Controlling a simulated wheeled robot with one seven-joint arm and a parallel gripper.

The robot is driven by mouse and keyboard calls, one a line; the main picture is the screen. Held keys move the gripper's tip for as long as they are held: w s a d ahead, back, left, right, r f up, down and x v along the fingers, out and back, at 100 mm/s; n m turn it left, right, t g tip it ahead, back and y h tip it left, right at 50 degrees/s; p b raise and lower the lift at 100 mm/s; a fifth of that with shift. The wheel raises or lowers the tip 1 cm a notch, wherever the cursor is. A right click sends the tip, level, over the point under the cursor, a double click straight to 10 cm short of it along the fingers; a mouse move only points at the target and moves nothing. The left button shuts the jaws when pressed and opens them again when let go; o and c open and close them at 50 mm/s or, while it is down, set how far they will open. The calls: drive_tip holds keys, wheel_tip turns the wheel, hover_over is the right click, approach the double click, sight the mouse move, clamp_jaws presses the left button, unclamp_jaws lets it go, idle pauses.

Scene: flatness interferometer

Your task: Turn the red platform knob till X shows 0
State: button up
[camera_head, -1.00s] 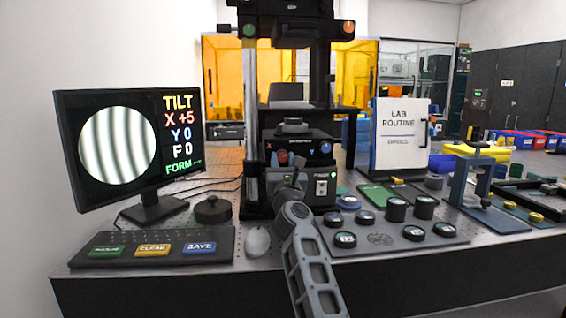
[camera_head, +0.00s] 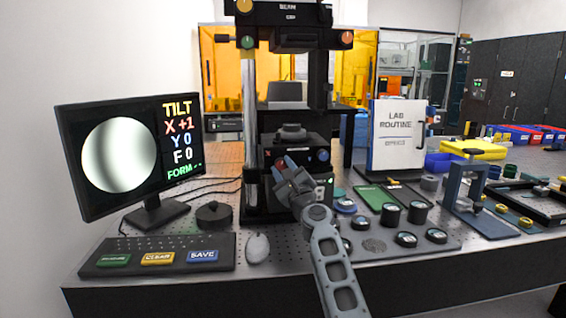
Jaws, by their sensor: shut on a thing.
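The monitor (camera_head: 130,155) at the left reads X +1, Y 0 and F 0, with a dash-like mark after FORM. Its round picture shows a few broad, soft dark and light bands. The dark interferometer (camera_head: 291,130) stands in the middle. My gripper (camera_head: 284,166) reaches its front from below and is shut on the red platform knob, tilted in the picture. The gripper hides most of the knob. The blue knob (camera_head: 323,155) sits to its right on the same front face.
A keyboard (camera_head: 160,244) with green, yellow and blue keys and a white mouse (camera_head: 258,248) lie at the front left. A tray of dark round pieces (camera_head: 375,245) is right of my arm. A lab routine board (camera_head: 397,137) stands behind.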

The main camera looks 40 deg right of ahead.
drive_tip(key=shift+r+n+y+p, duration=0.1)
drive_tip(key=shift+n+y+p, duration=1)
drive_tip(key=shift+n, duration=1.2)
drive_tip(key=o, duration=1)
drive_tip(key=shift+o, duration=0.2)
drive_tip(key=shift+s, duration=0.1)
drive_tip(key=v, duration=0.7)
drive_tip(key=shift+s, duration=0.35)
drive_tip(key=shift+a, duration=0.1)
